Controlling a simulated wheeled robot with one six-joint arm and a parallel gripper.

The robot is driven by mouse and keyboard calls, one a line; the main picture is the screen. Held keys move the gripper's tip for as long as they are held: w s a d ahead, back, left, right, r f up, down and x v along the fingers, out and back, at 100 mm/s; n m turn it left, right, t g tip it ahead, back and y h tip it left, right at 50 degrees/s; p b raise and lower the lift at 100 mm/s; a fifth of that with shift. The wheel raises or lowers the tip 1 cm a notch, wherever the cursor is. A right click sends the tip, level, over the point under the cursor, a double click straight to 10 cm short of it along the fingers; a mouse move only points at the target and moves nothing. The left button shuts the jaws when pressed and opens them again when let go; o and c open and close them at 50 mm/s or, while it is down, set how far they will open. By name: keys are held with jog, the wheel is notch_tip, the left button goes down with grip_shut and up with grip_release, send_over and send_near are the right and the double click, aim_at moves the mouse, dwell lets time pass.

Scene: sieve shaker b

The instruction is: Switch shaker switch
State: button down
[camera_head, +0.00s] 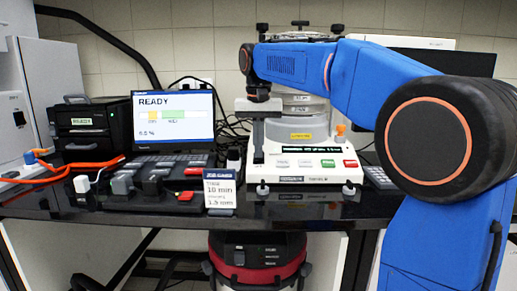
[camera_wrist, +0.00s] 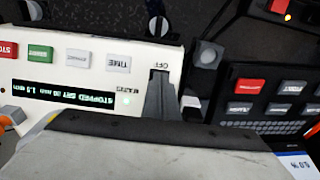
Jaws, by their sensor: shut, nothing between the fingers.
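The sieve shaker (camera_head: 310,168) stands on the bench with a white front panel. In the wrist view its panel (camera_wrist: 62,65) appears upside down, with a lit display (camera_wrist: 65,95) that reads STOPPED. A black switch (camera_wrist: 159,74) sits at the panel's end under an OFF label; its lower part is hidden by my fingers, so its position is unclear. My gripper (camera_wrist: 161,90) is shut and empty, its tips over or against the switch; contact cannot be told. In the head view my gripper (camera_head: 258,160) points down at the panel's left end.
A laptop (camera_head: 176,118) showing READY stands left of the shaker. A dark keypad unit (camera_head: 150,175) and a white card (camera_head: 219,192) sit nearby. Red STOP (camera_wrist: 8,50) and green (camera_wrist: 40,52) buttons are on the same panel. An orange knob (camera_head: 341,129) is at its right.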

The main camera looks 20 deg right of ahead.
jog(key=shift+f, duration=0.15)
jog(key=shift+s+f+t, duration=0.1)
jog(key=shift+f+t, duration=0.1)
jog(key=shift+t, duration=0.2)
jog(key=shift+w, duration=0.2)
jog(key=shift+w+d+r, duration=0.2)
jog(key=shift+w+r, duration=0.15)
jog(key=shift+w, duration=0.2)
jog(key=shift+r, duration=0.45)
notch_tip(320, 180, up, 13)
jog(key=s, duration=0.1)
jog(key=shift+s+a+r, duration=0.15)
jog(key=shift+a, duration=0.1)
